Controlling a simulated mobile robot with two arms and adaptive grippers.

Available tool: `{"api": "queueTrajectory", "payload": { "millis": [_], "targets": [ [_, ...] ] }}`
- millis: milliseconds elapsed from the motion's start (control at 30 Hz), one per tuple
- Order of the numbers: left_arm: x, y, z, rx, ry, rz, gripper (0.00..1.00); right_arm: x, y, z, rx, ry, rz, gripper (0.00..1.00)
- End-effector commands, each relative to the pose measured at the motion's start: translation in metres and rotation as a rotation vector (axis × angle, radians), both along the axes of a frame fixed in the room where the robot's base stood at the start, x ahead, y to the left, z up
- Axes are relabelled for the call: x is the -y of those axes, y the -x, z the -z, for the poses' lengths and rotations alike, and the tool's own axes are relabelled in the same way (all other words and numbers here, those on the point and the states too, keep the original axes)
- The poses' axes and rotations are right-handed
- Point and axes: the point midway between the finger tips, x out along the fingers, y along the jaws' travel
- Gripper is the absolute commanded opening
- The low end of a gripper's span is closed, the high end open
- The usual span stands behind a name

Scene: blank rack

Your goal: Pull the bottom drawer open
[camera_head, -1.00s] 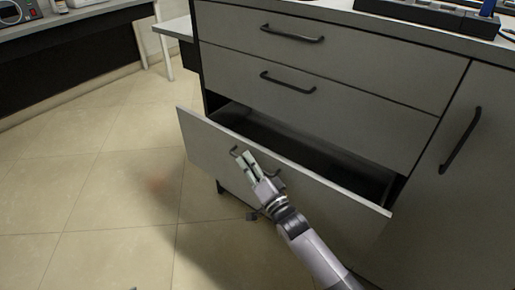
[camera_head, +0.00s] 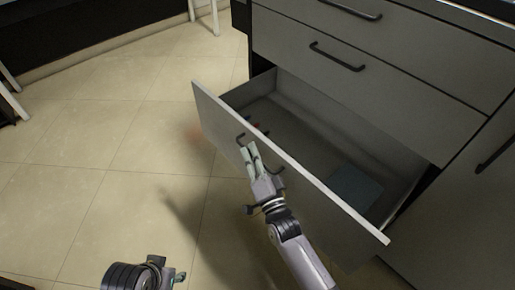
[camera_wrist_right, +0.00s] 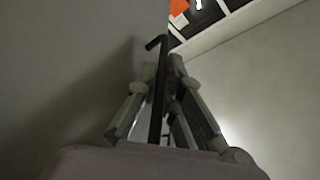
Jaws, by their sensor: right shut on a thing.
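The bottom drawer (camera_head: 318,190) is pulled well out of the grey cabinet, and much of its inside shows. Its dark bar handle (camera_head: 241,137) is on the front panel; the middle of the bar is hidden behind my right gripper (camera_head: 248,152). The right gripper is shut on this handle, with its arm coming from the lower right. In the right wrist view, the dark handle (camera_wrist_right: 156,100) runs between the two fingers of the gripper (camera_wrist_right: 162,66). Part of my left arm shows at the lower left of the head view, with a small greenish tip (camera_head: 178,276), away from the drawer.
Inside the drawer lie a flat bluish-grey item (camera_head: 355,186) and small red and dark items (camera_head: 262,129). Two closed drawers are above, with a lower black handle (camera_head: 337,58). A cabinet door is at right. The tiled floor (camera_head: 120,140) in front is clear.

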Motion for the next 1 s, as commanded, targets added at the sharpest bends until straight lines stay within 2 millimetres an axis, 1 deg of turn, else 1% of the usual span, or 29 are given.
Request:
{"api": "queueTrajectory", "payload": {
  "millis": [333, 367, 633, 900, 1000],
  "targets": [
    [0.0001, -0.0004, 0.0010, 0.000, 0.000, 0.000, 0.40, 0.0000, 0.0007, 0.0011, -0.002, -0.001, 0.002, 0.00],
    [0.0001, -0.0004, 0.0010, 0.000, 0.000, 0.000, 0.40, 0.0000, 0.0007, 0.0012, -0.002, -0.001, 0.002, 0.10],
    [0.0000, -0.0005, 0.0007, 0.001, 0.000, 0.000, 0.40, -0.0001, 0.0004, 0.0006, -0.001, -0.001, 0.001, 0.28],
    [0.0003, -0.0002, 0.0008, 0.000, 0.001, 0.000, 0.40, -0.0001, 0.0005, 0.0003, 0.000, -0.001, 0.001, 0.28],
    [0.0005, 0.0003, 0.0011, -0.001, 0.000, 0.001, 0.40, 0.0012, 0.0047, 0.0018, -0.001, -0.001, 0.000, 0.28]
  ]
}}
